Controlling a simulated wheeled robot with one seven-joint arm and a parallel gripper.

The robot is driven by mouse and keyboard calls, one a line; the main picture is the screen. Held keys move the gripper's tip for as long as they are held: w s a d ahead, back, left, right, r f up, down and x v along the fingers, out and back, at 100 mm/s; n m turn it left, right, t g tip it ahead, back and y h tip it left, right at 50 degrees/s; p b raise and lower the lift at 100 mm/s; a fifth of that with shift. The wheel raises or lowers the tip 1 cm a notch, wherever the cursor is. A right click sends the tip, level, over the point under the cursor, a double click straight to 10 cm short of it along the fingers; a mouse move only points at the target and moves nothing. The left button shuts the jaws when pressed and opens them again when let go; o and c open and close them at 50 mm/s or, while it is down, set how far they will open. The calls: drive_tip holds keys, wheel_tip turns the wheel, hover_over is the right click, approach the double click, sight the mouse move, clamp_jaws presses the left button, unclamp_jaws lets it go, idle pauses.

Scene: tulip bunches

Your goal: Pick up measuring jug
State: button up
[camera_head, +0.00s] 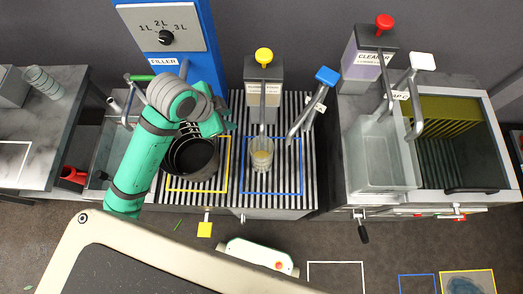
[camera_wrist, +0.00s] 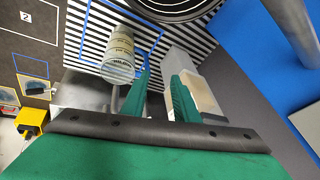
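A small clear cylindrical jug (camera_head: 262,158), which I take for the measuring jug, stands in the blue outlined square on the striped grate. It has something yellowish in it. In the wrist view the jug (camera_wrist: 118,55) shows at upper left with small print on its side. My gripper (camera_head: 225,122) is above and left of the jug, near the black bucket (camera_head: 193,160). In the wrist view my gripper (camera_wrist: 160,85) has its two green fingers apart, with the jug to their left and outside them. Nothing is visibly held.
A dispenser with a yellow knob (camera_head: 264,80) stands behind the jug, and a tap with a blue top (camera_head: 312,105) leans at its right. The blue filler column (camera_head: 200,30) rises behind my arm. A sink (camera_head: 385,155) lies right. A ribbed clear vessel (camera_head: 42,82) is far left.

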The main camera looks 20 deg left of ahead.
drive_tip(key=shift+n+g+h, duration=0.5)
drive_tip(key=shift+g+h, duration=0.2)
drive_tip(key=shift+h, duration=0.1)
drive_tip(key=shift+w+d+f, duration=0.2)
drive_tip(key=shift+d+f, duration=1.05)
drive_tip(key=shift+f, duration=0.65)
drive_tip(key=shift+w+d+f, duration=0.2)
drive_tip(key=shift+d+f, duration=1.1)
drive_tip(key=shift+f, duration=0.55)
drive_tip(key=shift+w+d+f, duration=0.2)
drive_tip(key=shift+d+f, duration=1.05)
drive_tip(key=shift+f, duration=0.65)
clamp_jaws()
